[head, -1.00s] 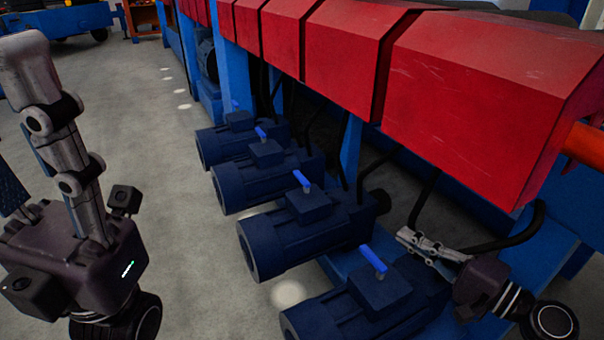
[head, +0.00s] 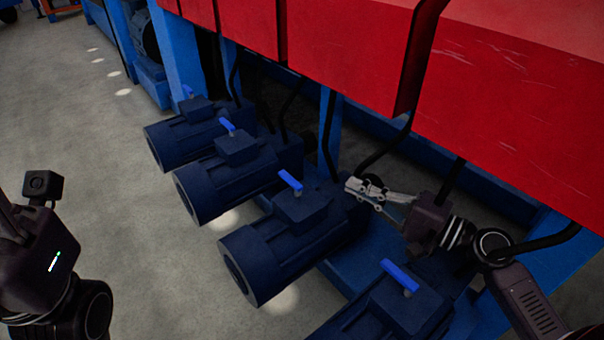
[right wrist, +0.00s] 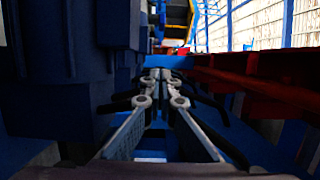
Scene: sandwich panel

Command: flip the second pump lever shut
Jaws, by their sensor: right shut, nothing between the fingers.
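Several dark blue pumps stand in a row, each with a bright blue lever on its top box. Counted from the nearest, the second pump (head: 290,240) has its lever (head: 290,180) tilted, pointing up and left. The nearest pump's lever (head: 400,276) lies at a similar slant. My right gripper (head: 352,188) is shut and empty, right of the second pump's lever and apart from it, by the pump's rear end. Its fingertips meet in the right wrist view (right wrist: 160,76), where I cannot make out a lever. My left gripper's body (head: 40,250) is at the left edge, its fingertips out of frame.
Red covers (head: 530,90) overhang the pumps at the back right. Black hoses (head: 385,150) run down behind the pumps near my right gripper. A blue frame post (head: 328,130) stands behind the second pump. Grey floor (head: 90,150) is clear on the left.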

